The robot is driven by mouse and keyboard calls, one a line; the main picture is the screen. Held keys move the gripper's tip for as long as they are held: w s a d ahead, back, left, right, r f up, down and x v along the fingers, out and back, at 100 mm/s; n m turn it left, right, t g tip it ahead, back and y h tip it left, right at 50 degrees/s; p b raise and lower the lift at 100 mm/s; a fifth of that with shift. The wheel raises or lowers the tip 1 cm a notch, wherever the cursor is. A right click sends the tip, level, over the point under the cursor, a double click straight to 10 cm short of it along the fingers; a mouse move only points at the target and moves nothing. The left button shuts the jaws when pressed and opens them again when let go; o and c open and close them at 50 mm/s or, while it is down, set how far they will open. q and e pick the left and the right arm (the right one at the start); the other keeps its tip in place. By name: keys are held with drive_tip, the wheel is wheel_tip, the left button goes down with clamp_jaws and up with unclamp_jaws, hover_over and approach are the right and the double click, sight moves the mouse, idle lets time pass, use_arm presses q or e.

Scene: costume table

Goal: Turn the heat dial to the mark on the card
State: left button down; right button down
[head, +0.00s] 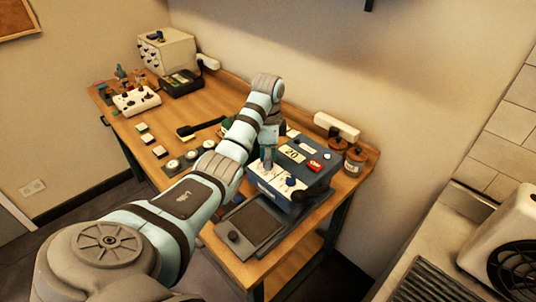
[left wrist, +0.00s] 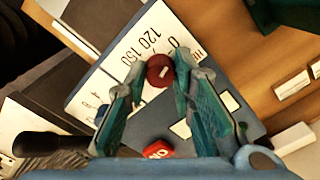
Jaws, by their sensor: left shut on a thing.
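The heat dial (left wrist: 160,70) is a small dark red knob with a pale pointer line. It sits on a white scale (left wrist: 128,52) with 0, 120 and 150 legible, on the sloped front of a blue-grey machine (head: 318,180). My left gripper (head: 268,163) reaches down to this panel. In the left wrist view its fingertips (left wrist: 160,76) are closed on either side of the dial. In the head view the gripper hides the dial. A pale yellow card (head: 292,153), reading what looks like 20, is on the machine's top.
A red switch (left wrist: 158,150) and a second white dial plate (head: 290,184) are near the dial. A dark flat plate (head: 255,222) lies in front of the machine. Brown jars (head: 354,160) stand behind it on the right. Small tools and boxes fill the table's left side.

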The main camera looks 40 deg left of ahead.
use_arm(q)
drive_tip(key=shift+n, duration=0.3)
drive_tip(key=n, duration=0.4)
drive_tip(key=shift+n, duration=0.4)
drive_tip(key=n, duration=0.4)
drive_tip(key=shift+n, duration=0.3)
drive_tip(key=n, duration=0.9)
drive_tip(key=shift+w+r, duration=0.1)
drive_tip(key=shift+n, duration=0.4)
drive_tip(key=c, duration=1.3)
unclamp_jaws()
drive_tip(key=shift+c, duration=0.2)
